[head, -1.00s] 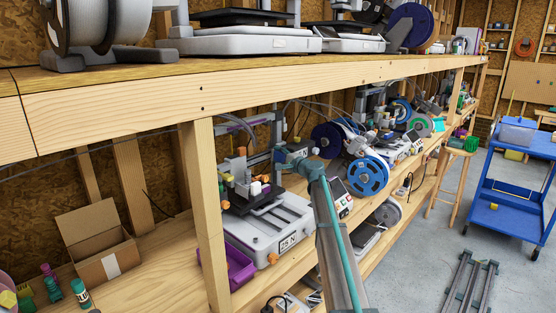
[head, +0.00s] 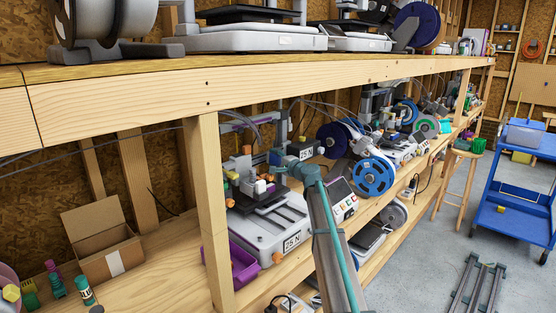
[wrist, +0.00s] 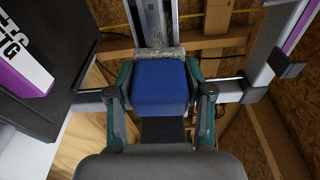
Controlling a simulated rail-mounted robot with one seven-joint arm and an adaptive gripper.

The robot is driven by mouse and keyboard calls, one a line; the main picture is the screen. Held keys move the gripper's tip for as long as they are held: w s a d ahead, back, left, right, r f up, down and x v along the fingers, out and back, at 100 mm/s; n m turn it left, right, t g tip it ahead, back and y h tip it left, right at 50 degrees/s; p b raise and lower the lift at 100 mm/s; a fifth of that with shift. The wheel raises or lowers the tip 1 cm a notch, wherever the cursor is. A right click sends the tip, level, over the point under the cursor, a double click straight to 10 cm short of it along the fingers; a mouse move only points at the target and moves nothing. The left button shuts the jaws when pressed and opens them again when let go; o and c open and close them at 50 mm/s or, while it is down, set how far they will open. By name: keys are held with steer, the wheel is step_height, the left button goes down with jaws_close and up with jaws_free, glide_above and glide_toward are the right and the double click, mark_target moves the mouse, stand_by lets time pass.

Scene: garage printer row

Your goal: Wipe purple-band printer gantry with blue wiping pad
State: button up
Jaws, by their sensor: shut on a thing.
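The purple-band printer stands on the lower shelf in the head view, with a white base (head: 270,228) marked "25 N". A purple band (head: 238,125) runs along its top beam. My gripper (head: 277,161) is among the printer's uprights, partly hidden by my arm. In the wrist view my gripper (wrist: 160,78) has teal fingers shut on the blue wiping pad (wrist: 161,88). The pad's far edge meets a rough grey strip (wrist: 155,53) in front of a grey upright (wrist: 155,22). I cannot tell whether the strip belongs to the pad or the gantry.
A purple bin (head: 243,265) sits beside the printer base. A wooden post (head: 208,210) and the upper shelf edge (head: 230,90) stand close by. Blue filament spools (head: 374,177) are to the right. An open cardboard box (head: 105,255) lies at left.

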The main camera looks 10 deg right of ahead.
mark_target(261, 159)
steer(key=shift+s+a+b, duration=0.2)
steer(key=shift+s+a, duration=0.55)
steer(key=shift+a, duration=0.3)
steer(key=shift+s+a+b, duration=0.15)
steer(key=shift+s+a, duration=0.6)
steer(key=shift+a, duration=0.3)
steer(key=d+b+v, duration=0.1)
steer(key=v, duration=0.5)
steer(key=shift+w, duration=0.25)
steer(key=v, duration=0.3)
steer(key=shift+w+d+f+b, duration=0.1)
steer(key=shift+w+d+b, duration=0.1)
steer(key=shift+b, duration=0.15)
steer(key=shift+s+a+b+x, duration=0.1)
steer(key=shift+a+b+x, duration=0.1)
steer(key=shift+x, duration=0.95)
steer(key=shift+s+a+b+x, duration=0.1)
steer(key=shift+a+b+x, duration=0.1)
steer(key=shift+x, duration=0.9)
steer(key=shift+s+a+b+x, duration=0.1)
steer(key=shift+a+b+x, duration=0.1)
steer(key=shift+x, duration=0.95)
